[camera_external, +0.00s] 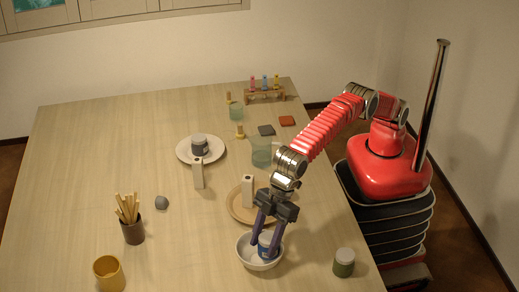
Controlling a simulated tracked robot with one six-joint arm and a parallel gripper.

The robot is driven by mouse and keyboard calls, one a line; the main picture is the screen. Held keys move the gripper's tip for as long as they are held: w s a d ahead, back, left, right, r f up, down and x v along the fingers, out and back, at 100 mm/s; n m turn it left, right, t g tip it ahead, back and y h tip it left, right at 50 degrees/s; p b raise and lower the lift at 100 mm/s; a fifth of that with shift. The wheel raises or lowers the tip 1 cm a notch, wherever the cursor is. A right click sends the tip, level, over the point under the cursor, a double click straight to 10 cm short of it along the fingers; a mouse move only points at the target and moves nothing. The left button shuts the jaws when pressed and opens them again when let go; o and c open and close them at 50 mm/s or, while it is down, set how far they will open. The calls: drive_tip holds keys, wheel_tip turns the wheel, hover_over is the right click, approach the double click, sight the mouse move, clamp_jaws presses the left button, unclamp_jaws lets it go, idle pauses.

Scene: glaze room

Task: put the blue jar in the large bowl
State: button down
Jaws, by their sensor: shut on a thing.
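My gripper (267,242) points down over the white bowl (245,259) near the front right of the table. Its two dark purple fingers are shut on the blue jar (265,249), which has a pale lid. The jar is inside the bowl's outline, between the fingers. I cannot tell whether the jar touches the bowl's floor. The fingers and jar hide part of the bowl's inside.
A green jar (344,262) stands right of the bowl. A round wooden plate (233,208) with a white block (247,190) lies behind it. A dark jar (199,145) sits on a white plate (184,155). A stick holder (133,232) and yellow cup (109,274) stand left.

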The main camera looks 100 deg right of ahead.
drive_tip(key=c, duration=0.9)
unclamp_jaws()
drive_tip(key=shift+c, duration=0.2)
drive_tip(key=shift+r, duration=0.1)
drive_tip(key=v, duration=1.1)
drive_tip(key=shift+s+r, duration=0.2)
drive_tip(key=shift+r, duration=0.15)
drive_tip(key=shift+d, duration=0.2)
